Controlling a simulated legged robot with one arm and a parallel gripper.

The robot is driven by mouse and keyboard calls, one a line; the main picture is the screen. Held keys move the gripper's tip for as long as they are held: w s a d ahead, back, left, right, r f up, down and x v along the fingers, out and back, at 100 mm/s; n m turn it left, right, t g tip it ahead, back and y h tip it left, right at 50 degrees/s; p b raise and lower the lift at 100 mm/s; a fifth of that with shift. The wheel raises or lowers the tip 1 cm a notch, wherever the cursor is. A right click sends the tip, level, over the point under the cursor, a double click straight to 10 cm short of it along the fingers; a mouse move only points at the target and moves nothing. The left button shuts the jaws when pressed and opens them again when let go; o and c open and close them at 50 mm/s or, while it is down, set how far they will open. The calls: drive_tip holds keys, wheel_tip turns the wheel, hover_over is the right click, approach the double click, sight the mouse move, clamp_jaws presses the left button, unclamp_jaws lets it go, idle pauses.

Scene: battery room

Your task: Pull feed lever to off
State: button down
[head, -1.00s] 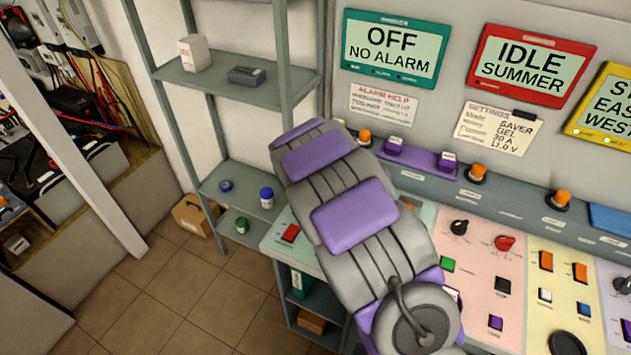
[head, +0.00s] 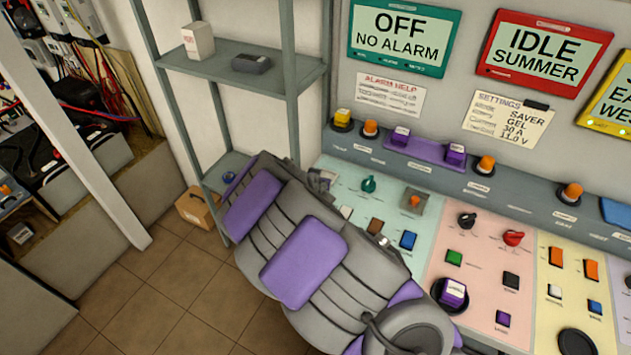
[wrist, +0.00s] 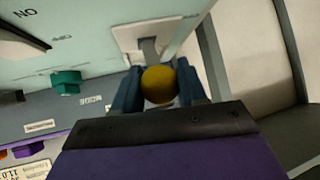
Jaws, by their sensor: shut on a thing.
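The feed lever appears in the wrist view as a round yellow knob (wrist: 158,86) on a grey stem, rising from a pale slotted plate (wrist: 148,40). My gripper (wrist: 160,90) is shut on this knob, with a blue-grey finger on each side. In the head view my gripper (head: 321,181) is at the left end of the pale green panel section (head: 345,176). There the lever is hidden by my arm, and its exact setting cannot be told.
A teal knob (head: 369,184) and an orange-tipped switch (head: 415,201) lie right of my gripper. A teal screen (head: 400,38) reads OFF, NO ALARM; a red screen (head: 543,54) reads IDLE, SUMMER. Grey shelving (head: 240,70) stands left.

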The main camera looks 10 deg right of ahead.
drive_tip(key=shift+s+f, duration=0.2)
drive_tip(key=shift+f, duration=0.15)
drive_tip(key=c, duration=1)
unclamp_jaws()
drive_tip(key=o, duration=0.3)
drive_tip(key=shift+a+r, duration=0.1)
drive_tip(key=shift+a, duration=0.15)
drive_tip(key=shift+o, duration=0.2)
drive_tip(key=shift+d+r, duration=0.1)
drive_tip(key=shift+r, duration=0.1)
drive_tip(key=shift+s+r, duration=0.25)
drive_tip(key=p+v, duration=0.3)
drive_tip(key=v, duration=1.3)
drive_tip(key=shift+a, duration=0.3)
drive_tip(key=shift+s, duration=0.15)
